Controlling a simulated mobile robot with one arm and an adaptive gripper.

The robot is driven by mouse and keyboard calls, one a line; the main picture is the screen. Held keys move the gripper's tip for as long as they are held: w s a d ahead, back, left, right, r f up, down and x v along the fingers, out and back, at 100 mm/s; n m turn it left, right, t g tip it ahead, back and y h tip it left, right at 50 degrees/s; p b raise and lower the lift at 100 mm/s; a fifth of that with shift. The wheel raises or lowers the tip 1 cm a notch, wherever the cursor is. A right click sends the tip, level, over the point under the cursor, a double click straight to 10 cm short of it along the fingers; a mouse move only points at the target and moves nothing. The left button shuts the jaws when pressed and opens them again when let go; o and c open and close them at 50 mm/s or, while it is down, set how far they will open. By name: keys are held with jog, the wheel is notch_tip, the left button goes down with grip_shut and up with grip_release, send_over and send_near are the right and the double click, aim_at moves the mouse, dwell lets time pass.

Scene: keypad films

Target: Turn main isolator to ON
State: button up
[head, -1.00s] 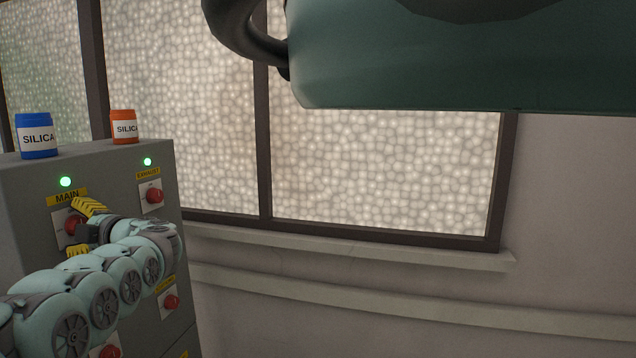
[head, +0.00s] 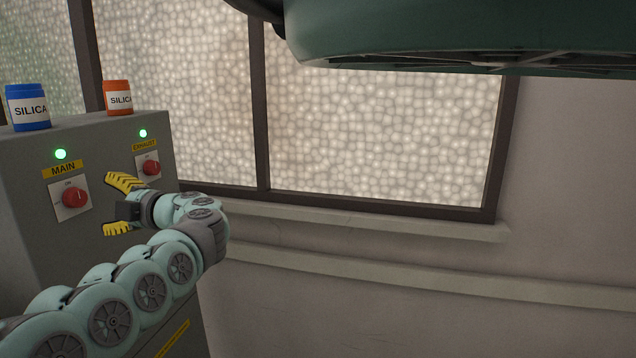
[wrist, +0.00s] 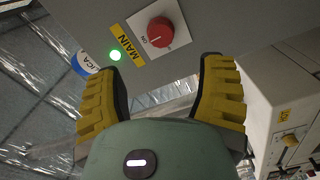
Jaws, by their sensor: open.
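The main isolator is a red rotary knob (head: 74,197) on a white plate, under a yellow MAIN label (head: 63,169) on the grey cabinet. A green lamp (head: 60,154) glows above the label. The knob also shows in the wrist view (wrist: 160,31), beyond the fingertips and between their lines. My gripper (head: 113,205) has yellow fingers spread open and empty. It stands to the right of the knob in the head view, apart from it. The knob's mark appears turned toward ON, though the detail is small.
The EXHAUST knob (head: 150,167) with its own lit green lamp sits to the right on the same cabinet. A blue SILICA jar (head: 27,107) and an orange one (head: 117,97) stand on the cabinet top. Free room lies right of the cabinet, before the window wall.

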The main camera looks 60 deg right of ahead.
jog(key=shift+v, duration=1)
jog(key=shift+a, duration=0.1)
